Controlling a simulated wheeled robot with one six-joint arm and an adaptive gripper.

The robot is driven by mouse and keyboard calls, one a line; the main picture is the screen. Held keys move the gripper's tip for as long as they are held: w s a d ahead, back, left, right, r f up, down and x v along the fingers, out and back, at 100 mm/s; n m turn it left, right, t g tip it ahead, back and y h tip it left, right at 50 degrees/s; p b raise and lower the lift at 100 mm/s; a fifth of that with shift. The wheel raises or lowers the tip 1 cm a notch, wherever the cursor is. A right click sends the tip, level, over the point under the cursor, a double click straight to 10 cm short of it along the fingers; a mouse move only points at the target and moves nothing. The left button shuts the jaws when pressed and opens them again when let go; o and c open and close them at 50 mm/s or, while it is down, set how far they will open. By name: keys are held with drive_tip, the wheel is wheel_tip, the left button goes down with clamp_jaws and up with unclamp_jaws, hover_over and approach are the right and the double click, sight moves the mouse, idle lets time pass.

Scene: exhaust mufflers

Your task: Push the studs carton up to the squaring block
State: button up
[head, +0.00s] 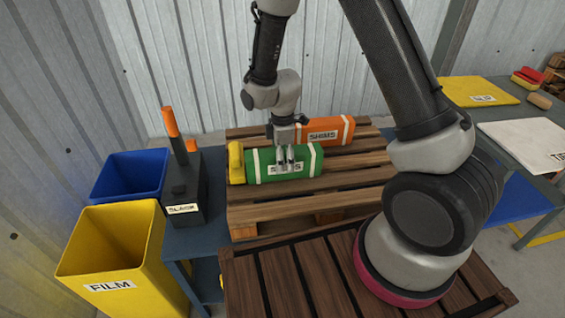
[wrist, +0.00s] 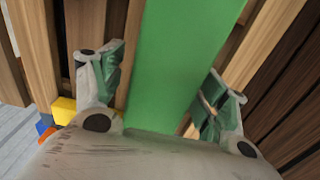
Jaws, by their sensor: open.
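The green studs carton (head: 302,160) lies on the wooden pallet, with two white bands and a white label partly hidden by my fingers. A yellow block (head: 236,162), which looks like the squaring block, stands at the carton's left end; I cannot tell whether they touch. My gripper (head: 285,158) points down over the carton's middle. In the wrist view my gripper (wrist: 164,75) is open, with the green carton (wrist: 180,55) showing between its spread fingers. A yellow piece (wrist: 63,110) shows at lower left there.
An orange shims carton (head: 325,132) lies behind the green one. The slatted pallet (head: 350,180) has bare boards to the right. Left of it stand a dark post with an orange handle (head: 171,122), a blue bin (head: 128,172) and a yellow film bin (head: 105,240).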

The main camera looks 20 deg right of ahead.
wheel_tip(320, 180, up, 10)
drive_tip(key=shift+f, duration=0.1)
idle(0.4)
drive_tip(key=shift+s+d+m, duration=0.1)
drive_tip(key=shift+s+m, duration=0.15)
drive_tip(key=shift+m, duration=0.35)
drive_tip(key=s+d+r+m+t, duration=0.2)
drive_tip(key=s+d+r+m, duration=0.6)
drive_tip(key=s+r, duration=0.3)
drive_tip(key=s+d+r+m+t, duration=0.2)
drive_tip(key=s+d+r+m, duration=0.5)
drive_tip(key=s+d+r, duration=0.3)
wheel_tip(320, 180, up, 3)
drive_tip(key=shift+s+f+m, duration=0.15)
drive_tip(key=shift+s+m, duration=0.25)
drive_tip(key=shift+s, duration=0.1)
